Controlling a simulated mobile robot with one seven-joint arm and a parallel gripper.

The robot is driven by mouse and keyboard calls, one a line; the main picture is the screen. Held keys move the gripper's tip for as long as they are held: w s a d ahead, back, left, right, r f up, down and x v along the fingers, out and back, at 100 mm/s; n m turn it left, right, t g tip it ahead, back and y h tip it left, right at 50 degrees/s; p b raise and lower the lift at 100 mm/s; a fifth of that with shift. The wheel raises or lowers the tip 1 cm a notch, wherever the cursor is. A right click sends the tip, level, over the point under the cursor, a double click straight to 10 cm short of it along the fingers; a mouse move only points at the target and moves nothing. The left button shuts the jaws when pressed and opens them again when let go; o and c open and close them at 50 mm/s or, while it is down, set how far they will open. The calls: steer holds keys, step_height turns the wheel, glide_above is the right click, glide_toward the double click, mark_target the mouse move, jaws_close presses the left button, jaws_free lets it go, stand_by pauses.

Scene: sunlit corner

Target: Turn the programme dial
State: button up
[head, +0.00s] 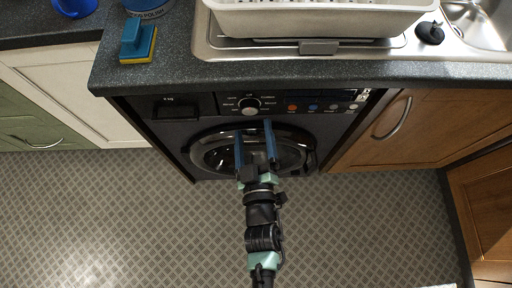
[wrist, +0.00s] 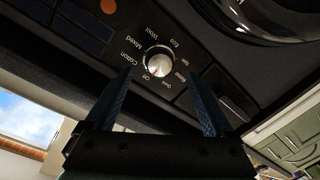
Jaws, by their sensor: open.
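The programme dial (head: 249,106) is a round silver knob on the dark control panel of the black washing machine (head: 180,135). In the wrist view the dial (wrist: 159,61) shows white programme words around it, such as Cotton, Mixed and Wool. My gripper (head: 254,127) is in front of the machine, its two blue fingers pointing at the panel. In the wrist view my gripper (wrist: 164,86) is open and empty, with the dial beyond and between the fingertips. I see no contact with the dial.
The worktop (head: 200,74) overhangs the panel, with a sponge-like block (head: 138,43) and a dish rack (head: 320,22) on it. Coloured buttons (head: 312,107) lie right of the dial. The round door (head: 215,154) is below. Cupboards flank the machine; the patterned floor (head: 150,220) is clear.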

steer(key=s, duration=0.8)
steer(key=shift+d+r, duration=0.2)
steer(key=shift+r, duration=0.05)
